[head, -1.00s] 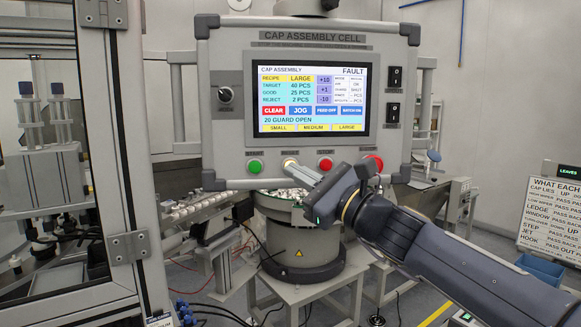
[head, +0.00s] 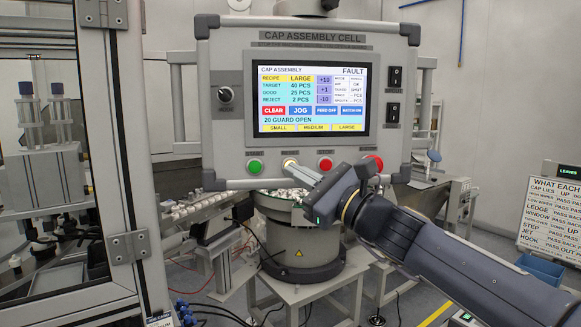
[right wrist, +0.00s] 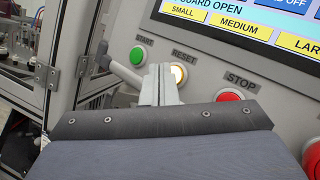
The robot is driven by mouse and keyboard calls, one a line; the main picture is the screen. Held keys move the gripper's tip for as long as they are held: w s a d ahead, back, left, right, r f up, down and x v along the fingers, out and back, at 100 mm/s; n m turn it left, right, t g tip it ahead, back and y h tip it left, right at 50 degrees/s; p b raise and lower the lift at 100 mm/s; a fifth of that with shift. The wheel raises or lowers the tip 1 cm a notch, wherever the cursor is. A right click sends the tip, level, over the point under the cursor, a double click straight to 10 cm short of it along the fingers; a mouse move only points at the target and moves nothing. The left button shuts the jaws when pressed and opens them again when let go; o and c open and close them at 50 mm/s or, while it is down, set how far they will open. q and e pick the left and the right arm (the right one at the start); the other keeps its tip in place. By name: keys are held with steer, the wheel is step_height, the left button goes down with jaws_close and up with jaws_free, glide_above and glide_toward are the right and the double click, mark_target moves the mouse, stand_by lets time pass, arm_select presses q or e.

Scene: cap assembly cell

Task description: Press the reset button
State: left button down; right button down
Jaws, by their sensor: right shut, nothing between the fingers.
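The reset button (head: 288,162) is a round, pale yellow, lit button on the lower edge of the grey control panel, between the green start button and the red stop button. In the right wrist view the reset button (right wrist: 179,74) shows just beside and behind the fingertips, partly covered by them. My right gripper (head: 294,167) is shut and empty, with its tips at the reset button. In the right wrist view the gripper (right wrist: 160,72) points up at the panel. I cannot tell whether the tips touch the button. My left gripper is not in view.
The panel's screen (head: 311,98) reads FAULT and "20 GUARD OPEN". The green start button (head: 255,167) is to the left, the red stop button (head: 325,163) to the right, with a larger red button (head: 373,163) beyond it. A framed guard door (head: 128,160) stands at the left.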

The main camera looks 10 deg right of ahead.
steer(key=shift+w, duration=0.1)
steer(key=shift+w, duration=0.35)
stand_by(0.4)
steer(key=shift+s+b, duration=0.3)
steer(key=shift+s, duration=0.2)
steer(key=s, duration=0.2)
steer(key=s+b, duration=0.1)
steer(key=s, duration=0.3)
steer(key=shift+a, duration=0.4)
